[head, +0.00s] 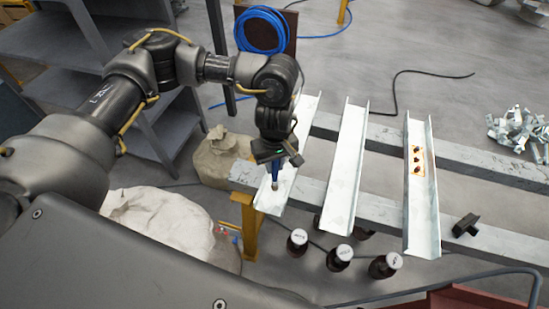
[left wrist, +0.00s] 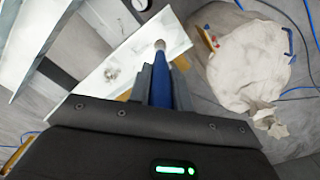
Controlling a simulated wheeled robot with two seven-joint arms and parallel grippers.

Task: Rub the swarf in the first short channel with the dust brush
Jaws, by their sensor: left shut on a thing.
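Three pale metal channels lie side by side across grey beams: a left channel (head: 306,112), a middle channel (head: 347,165) and a right channel (head: 424,215). My left gripper (head: 274,160) is shut on the dust brush (head: 275,174), which has a blue handle and a small pale round tip pointing down. The brush is over the near part of the left channel; I cannot tell whether the tip touches it. In the left wrist view the brush (left wrist: 161,84) stands between the fingers, and a small grey speckled patch of swarf (left wrist: 111,74) lies in the channel beside it. My right gripper is not in view.
Dark bottles with white caps (head: 340,254) stand below the channels' near ends. A black clamp-like block (head: 466,225) sits on the near beam (head: 500,240). The right channel carries an orange patch with dark bits (head: 416,160). Pale sacks (head: 222,158) stand left.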

